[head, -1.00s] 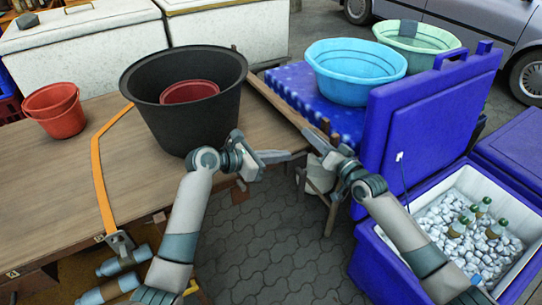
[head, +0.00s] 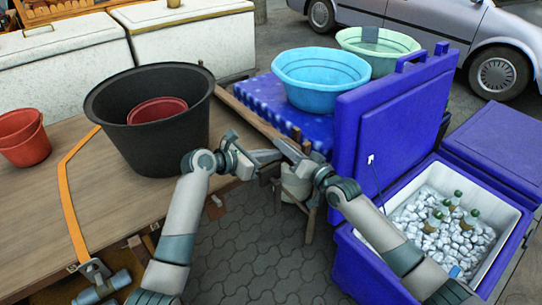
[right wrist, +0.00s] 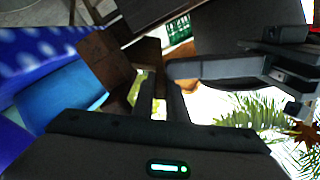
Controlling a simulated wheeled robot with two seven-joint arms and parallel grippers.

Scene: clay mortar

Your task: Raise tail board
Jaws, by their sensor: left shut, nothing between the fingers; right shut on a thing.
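The tail board (head: 241,106) appears as a narrow brown wooden board, seen nearly edge-on, running along the right end of the wooden bed (head: 60,213) from behind the black bucket toward me. My right gripper (head: 287,147) is at the board's near end and is shut, apparently on it; the fingers hide the exact contact. Brown wood (right wrist: 106,60) also shows close up in the right wrist view. My left gripper (head: 279,156) is shut and empty, its tips close beside the right gripper's; I cannot tell whether they touch.
A black bucket (head: 125,138) holding a red one stands on the bed near the board. A blue basin (head: 320,80) and a green basin (head: 395,52) stand just beyond. The open blue cooler (head: 360,265) with ice is at the right. Bare paving (head: 240,245) lies between bed and cooler.

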